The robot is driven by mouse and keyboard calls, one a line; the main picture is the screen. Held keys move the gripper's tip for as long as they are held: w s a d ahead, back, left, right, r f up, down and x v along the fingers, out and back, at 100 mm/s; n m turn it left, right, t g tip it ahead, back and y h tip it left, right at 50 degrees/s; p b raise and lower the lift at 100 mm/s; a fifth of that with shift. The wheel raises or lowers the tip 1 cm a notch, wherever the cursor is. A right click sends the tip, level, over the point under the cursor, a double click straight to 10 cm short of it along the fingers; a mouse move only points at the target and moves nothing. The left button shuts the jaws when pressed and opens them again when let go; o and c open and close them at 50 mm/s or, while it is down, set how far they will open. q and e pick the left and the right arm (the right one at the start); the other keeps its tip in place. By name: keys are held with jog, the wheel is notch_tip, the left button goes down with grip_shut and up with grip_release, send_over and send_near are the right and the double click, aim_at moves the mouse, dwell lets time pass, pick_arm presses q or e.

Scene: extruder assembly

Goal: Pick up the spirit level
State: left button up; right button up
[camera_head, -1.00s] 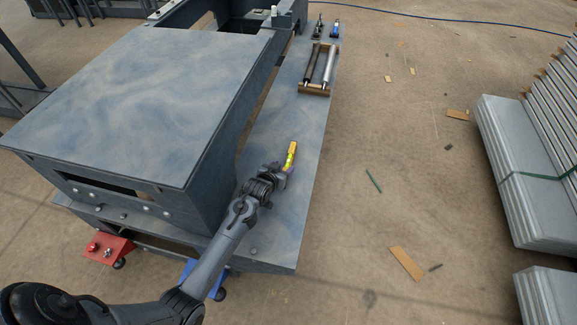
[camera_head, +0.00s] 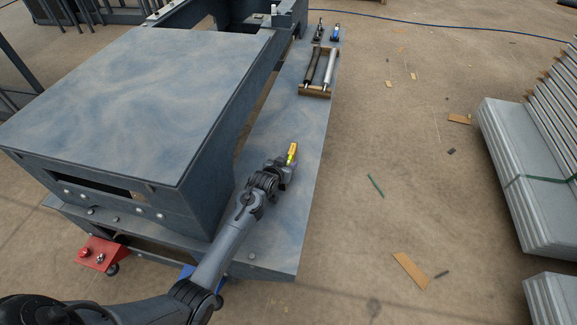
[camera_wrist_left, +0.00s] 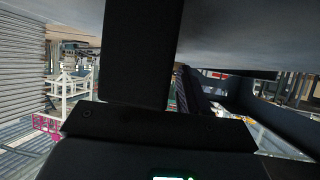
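The spirit level (camera_head: 292,152) is a short yellow bar with a green part, on the grey-blue side ledge (camera_head: 300,125) of the machine. Its upper end shows in the head view; its near end is hidden behind my left gripper (camera_head: 287,168). My left gripper is at the near end of the level, low over the ledge. Its fingers are too small and dark to tell whether they are open or shut on the level. In the left wrist view dark gripper parts (camera_wrist_left: 140,55) fill the middle. My right gripper is not in view.
A large grey-blue housing (camera_head: 130,85) stands left of the ledge. A wooden rack with two rollers (camera_head: 315,91) and two small tools (camera_head: 336,32) sit farther up the ledge. Stacked grey panels (camera_head: 510,165) stand at the right. The ledge between gripper and rack is clear.

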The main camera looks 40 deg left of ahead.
pick_arm(q)
jog(key=c, duration=0.7)
grip_shut()
jog(key=shift+r, duration=0.15)
